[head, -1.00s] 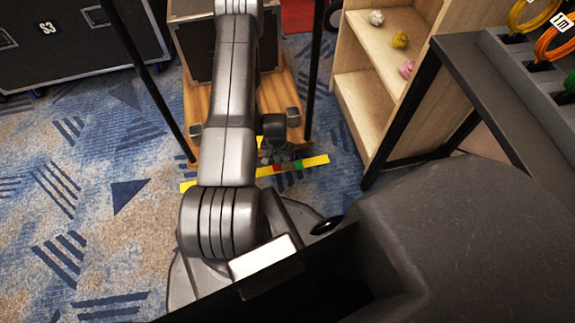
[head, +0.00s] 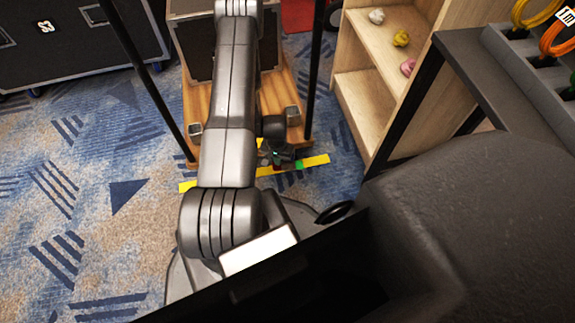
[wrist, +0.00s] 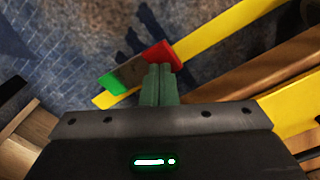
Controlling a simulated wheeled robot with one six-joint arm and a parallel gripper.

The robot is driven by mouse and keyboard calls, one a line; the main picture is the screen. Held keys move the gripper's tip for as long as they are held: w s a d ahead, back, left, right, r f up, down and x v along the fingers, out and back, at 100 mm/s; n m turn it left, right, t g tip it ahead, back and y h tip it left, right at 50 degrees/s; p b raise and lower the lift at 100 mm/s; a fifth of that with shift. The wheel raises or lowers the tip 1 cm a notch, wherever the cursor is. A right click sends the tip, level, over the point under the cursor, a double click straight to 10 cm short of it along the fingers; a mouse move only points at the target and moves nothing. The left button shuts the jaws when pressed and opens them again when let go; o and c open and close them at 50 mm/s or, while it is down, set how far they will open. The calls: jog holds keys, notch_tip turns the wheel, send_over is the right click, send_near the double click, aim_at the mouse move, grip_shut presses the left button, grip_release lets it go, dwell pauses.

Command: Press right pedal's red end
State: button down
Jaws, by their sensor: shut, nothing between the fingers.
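A foot pedal with a red end (wrist: 158,56), a grey middle (wrist: 132,70) and a green end (wrist: 112,82) shows in the wrist view, lying by yellow strips on the carpet. In the head view its green end (head: 299,166) shows, while my gripper (head: 278,157) mostly covers the red end. In the wrist view, the fingers of my gripper (wrist: 158,68) are shut and empty. Their tips overlap the lower edge of the red end. I cannot tell whether they touch it. Only one pedal shows clearly.
A wooden board (head: 290,88) carrying a dark case (head: 192,45) stands just beyond the pedal, with black poles beside it. A wooden shelf (head: 375,85) and a dark table (head: 495,75) stand to the right. Open carpet (head: 90,215) lies to the left.

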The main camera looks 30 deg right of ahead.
jog(key=shift+f+b, duration=0.85)
jog(key=shift+f, duration=0.2)
jog(key=shift+r, duration=0.1)
jog(key=shift+r+p, duration=1.85)
jog(key=shift+r, duration=1.65)
jog(key=shift+f, duration=0.1)
notch_tip(320, 180, down, 7)
jog(key=b, duration=0.3)
jog(key=shift+b, duration=0.4)
